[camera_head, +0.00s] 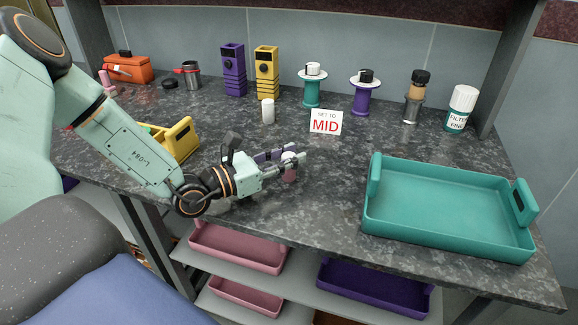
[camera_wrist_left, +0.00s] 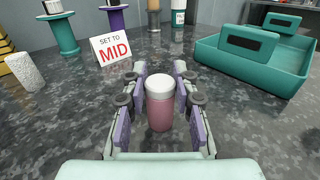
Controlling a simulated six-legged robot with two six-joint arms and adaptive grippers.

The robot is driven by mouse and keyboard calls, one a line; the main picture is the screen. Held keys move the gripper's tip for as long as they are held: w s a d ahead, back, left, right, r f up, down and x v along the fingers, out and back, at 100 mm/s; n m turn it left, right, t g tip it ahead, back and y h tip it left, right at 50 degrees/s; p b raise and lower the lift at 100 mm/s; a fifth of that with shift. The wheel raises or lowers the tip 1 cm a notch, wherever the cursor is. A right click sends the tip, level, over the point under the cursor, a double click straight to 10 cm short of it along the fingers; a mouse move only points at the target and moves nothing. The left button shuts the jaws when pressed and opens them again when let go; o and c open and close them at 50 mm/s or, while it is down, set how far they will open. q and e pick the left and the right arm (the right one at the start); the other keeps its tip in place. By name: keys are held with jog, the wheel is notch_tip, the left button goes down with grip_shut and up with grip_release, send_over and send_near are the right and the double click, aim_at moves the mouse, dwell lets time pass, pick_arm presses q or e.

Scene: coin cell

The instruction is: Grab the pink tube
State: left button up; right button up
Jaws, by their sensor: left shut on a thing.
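The pink tube (camera_wrist_left: 159,112) has a white cap and stands upright on the dark speckled counter in the left wrist view. It sits between the two purple-padded fingers of my left gripper (camera_wrist_left: 158,95), which is shut on it. In the head view the pink tube (camera_head: 289,171) shows between the fingertips of my left gripper (camera_head: 284,164), near the counter's front middle. The fingers hide part of its sides. My right gripper is in neither view.
A teal tray (camera_head: 450,207) stands to the right. A "SET TO MID" card (camera_head: 326,122) and a white cylinder (camera_head: 268,111) stand behind the gripper. A yellow bin (camera_head: 180,138) is at left. Towers, spools and bottles line the back.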

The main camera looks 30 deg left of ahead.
pick_arm(q)
grip_shut()
